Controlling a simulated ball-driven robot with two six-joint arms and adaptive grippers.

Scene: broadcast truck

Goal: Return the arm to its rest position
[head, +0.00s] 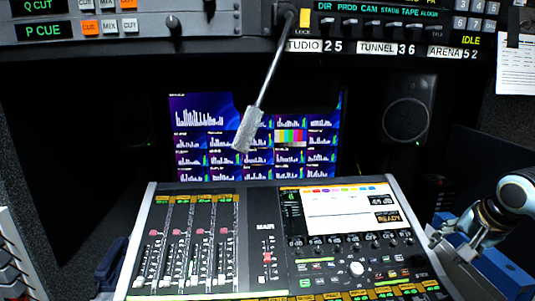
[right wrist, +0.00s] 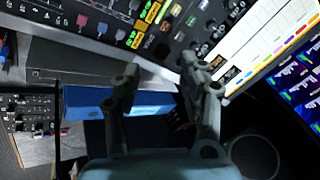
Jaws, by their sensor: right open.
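My right arm (head: 513,190) comes in from the right edge of the head view. Its gripper (head: 452,243) is beside the right edge of the mixing console (head: 258,235). In the right wrist view the gripper (right wrist: 160,80) has its two fingers apart with nothing held between them. The console's keys and screen show beyond the fingers there. Whether a fingertip touches the console I cannot tell. My left gripper is not in view.
A gooseneck microphone (head: 248,130) hangs from the upper panel over the console. A monitor wall (head: 205,115) and a speaker (head: 407,108) stand behind. A blue box (right wrist: 85,105) lies below the right gripper, beside the console.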

